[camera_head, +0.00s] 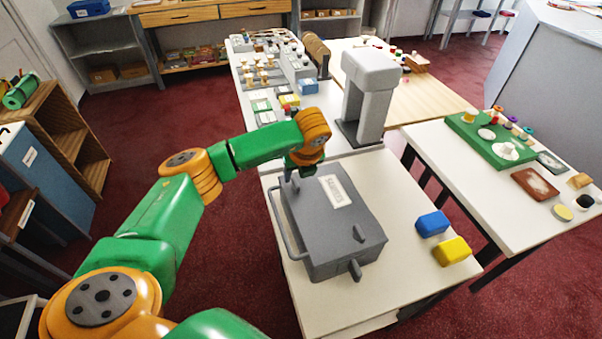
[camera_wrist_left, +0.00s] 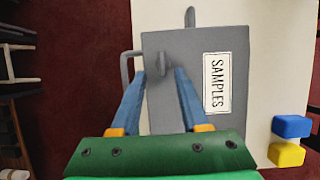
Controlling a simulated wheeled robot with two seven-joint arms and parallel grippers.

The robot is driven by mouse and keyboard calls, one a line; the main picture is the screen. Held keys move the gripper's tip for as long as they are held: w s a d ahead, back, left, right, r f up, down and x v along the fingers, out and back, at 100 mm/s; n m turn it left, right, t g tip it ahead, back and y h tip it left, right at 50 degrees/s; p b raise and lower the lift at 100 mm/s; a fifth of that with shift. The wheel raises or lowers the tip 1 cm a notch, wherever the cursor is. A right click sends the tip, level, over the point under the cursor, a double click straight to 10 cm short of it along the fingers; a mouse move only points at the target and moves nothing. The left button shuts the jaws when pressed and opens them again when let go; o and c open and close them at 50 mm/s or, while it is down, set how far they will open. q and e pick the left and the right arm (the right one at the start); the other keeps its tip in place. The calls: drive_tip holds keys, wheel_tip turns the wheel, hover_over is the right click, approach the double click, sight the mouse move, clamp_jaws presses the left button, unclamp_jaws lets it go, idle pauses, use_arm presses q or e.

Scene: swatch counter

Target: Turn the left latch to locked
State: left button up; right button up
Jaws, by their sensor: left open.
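A grey case (camera_head: 330,215) lies on the white counter, with a handle (camera_head: 282,225) along its left side and a "SAMPLES" label (camera_head: 337,191) on its lid. My left gripper (camera_head: 293,174) is over the case's far end. In the left wrist view, my left gripper (camera_wrist_left: 160,72) is open, its two blue fingers on either side of a small grey latch tab (camera_wrist_left: 164,65) on the lid. I cannot tell whether they touch it. Another grey tab (camera_wrist_left: 190,17) sticks out past the far edge. At the near end, one tab (camera_head: 360,233) stands on the lid and another (camera_head: 355,269) juts from the wall.
A blue block (camera_head: 432,223) and a yellow block (camera_head: 452,251) lie right of the case. A grey column-like device (camera_head: 367,95) stands behind it. A side table (camera_head: 480,190) holds a green board (camera_head: 480,135) and small items. The counter's near right part is clear.

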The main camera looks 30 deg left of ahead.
sight(296, 182)
use_arm(q)
drive_tip(key=x, duration=0.4)
drive_tip(key=shift+w+f+p, duration=0.2)
drive_tip(key=shift+f+p, duration=0.15)
drive_tip(key=shift+a+f, duration=0.1)
drive_tip(key=shift+f, duration=0.2)
clamp_jaws()
